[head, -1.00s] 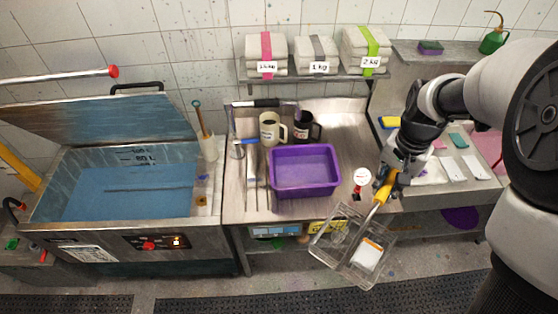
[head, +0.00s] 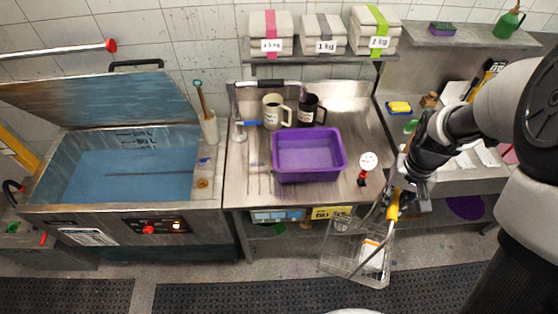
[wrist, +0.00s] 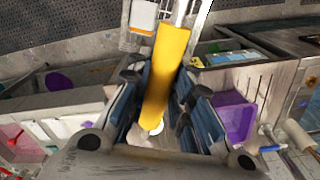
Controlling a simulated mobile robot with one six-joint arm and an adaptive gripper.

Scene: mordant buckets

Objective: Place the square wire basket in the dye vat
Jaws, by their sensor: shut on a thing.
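The square wire basket (head: 345,256) hangs in front of the counter, above the floor, in the head view. A white piece with an orange strip (head: 372,254) shows in or on it; I cannot tell which. My gripper (head: 396,204) is shut on the basket's yellow handle. In the wrist view the yellow handle (wrist: 167,75) runs between my gripper's fingers (wrist: 158,100). The dye vat (head: 40,212) stands at the left with its lid (head: 95,97) raised and blue liquid (head: 130,178) inside. The basket is well to the right of the vat.
A purple tub (head: 308,172), two mugs, a red-based dial (head: 368,161) and a tap stand on the steel counter (head: 240,187). A pot (head: 210,130) holding a stick is at the vat's right rim. Wrapped bundles sit on the shelf above. The floor in front is clear, with dark mats (head: 230,297).

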